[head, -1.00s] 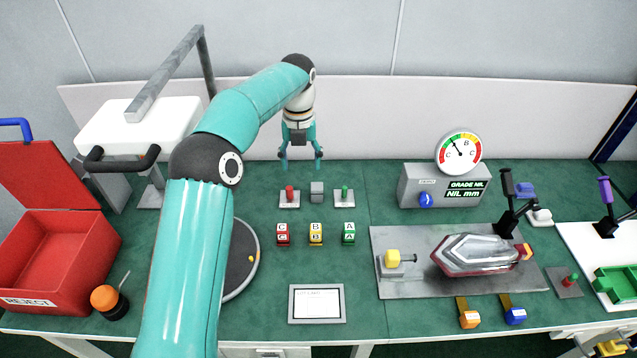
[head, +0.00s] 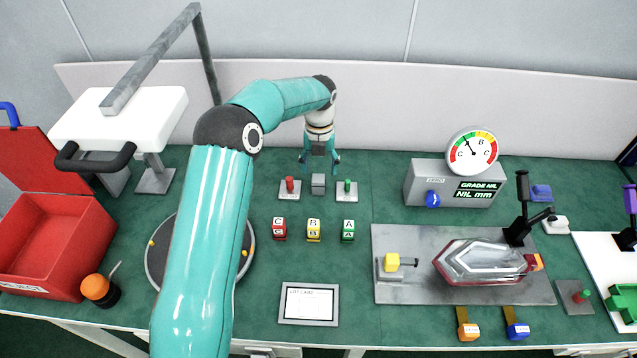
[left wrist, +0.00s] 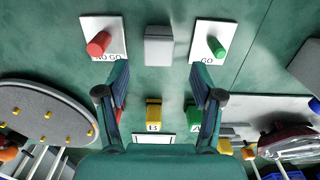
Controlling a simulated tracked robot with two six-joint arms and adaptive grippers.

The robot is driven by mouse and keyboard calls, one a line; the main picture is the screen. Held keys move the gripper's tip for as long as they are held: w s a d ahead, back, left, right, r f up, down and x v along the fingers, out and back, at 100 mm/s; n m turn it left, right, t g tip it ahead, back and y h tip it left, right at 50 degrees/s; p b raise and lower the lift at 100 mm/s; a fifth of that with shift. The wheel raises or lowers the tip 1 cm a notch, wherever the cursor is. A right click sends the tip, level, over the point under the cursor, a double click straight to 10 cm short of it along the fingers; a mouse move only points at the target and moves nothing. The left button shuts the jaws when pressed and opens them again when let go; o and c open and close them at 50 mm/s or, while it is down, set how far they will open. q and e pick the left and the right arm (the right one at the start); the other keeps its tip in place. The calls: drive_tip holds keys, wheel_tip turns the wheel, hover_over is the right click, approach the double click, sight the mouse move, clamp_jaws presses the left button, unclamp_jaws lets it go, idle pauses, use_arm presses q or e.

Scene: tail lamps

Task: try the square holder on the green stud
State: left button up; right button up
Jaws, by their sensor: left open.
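The square holder (head: 318,184) is a small grey block on the green bench top, between two pale plates. It also shows in the left wrist view (left wrist: 158,46). The green stud (head: 347,187) stands on the right plate, marked GO in the left wrist view (left wrist: 217,47). A red stud (head: 290,184) stands on the left plate, marked NO GO. My left gripper (head: 320,163) is open and empty, pointing down, just behind and above the holder in the head view. In the left wrist view its fingers (left wrist: 160,80) are spread wide, with the holder between and beyond them. My right gripper is not seen.
Red, yellow and green lettered blocks (head: 313,230) stand in front of the holder. A card (head: 309,304) lies nearer. A dial gauge box (head: 455,184) and a metal plate with a lamp (head: 484,262) are to the right. A red reject bin (head: 55,245) is left.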

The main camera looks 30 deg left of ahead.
sight(319, 178)
use_arm(q)
drive_tip(key=shift+f, duration=0.65)
drive_tip(key=shift+f+p, duration=0.35)
drive_tip(key=shift+f, duration=0.25)
wheel_tip(319, 178, down, 4)
drive_tip(key=shift+a+p, duration=0.15)
drive_tip(key=shift+p, duration=0.35)
drive_tip(key=shift+c, duration=0.4)
drive_tip(key=c, duration=1)
drive_tip(key=shift+o, duration=0.2)
drive_tip(key=shift+r, duration=0.15)
drive_tip(key=shift+w+r, duration=0.1)
drive_tip(key=shift+r, duration=0.45)
wheel_tip(319, 178, up, 19)
drive_tip(key=shift+f+b, duration=0.15)
drive_tip(key=shift+b, duration=0.3)
